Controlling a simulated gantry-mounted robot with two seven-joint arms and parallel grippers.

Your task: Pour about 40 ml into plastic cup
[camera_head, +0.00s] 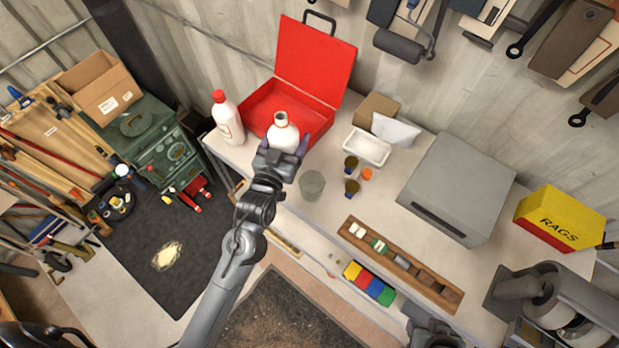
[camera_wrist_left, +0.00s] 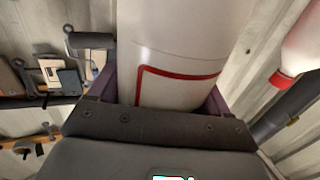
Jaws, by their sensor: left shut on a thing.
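My left gripper (camera_head: 283,158) is shut on a white bottle (camera_head: 283,134) with an open, uncapped mouth. The bottle looks roughly upright, in front of the red case; I cannot tell whether its base touches the bench. In the left wrist view the white bottle (camera_wrist_left: 170,50), with a red line on its label, fills the space between the fingers. The clear plastic cup (camera_head: 312,185) stands on the bench near its front edge, to the right of and nearer than the gripper. It is apart from the bottle, and its contents cannot be made out.
An open red case (camera_head: 315,60) stands behind the bottle, with a red-capped bottle (camera_head: 228,118) to its left. Small dark-topped jars (camera_head: 351,187), an orange cap (camera_head: 366,174) and a white tray (camera_head: 367,147) lie right of the cup. A grey box (camera_head: 455,185) stands farther right.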

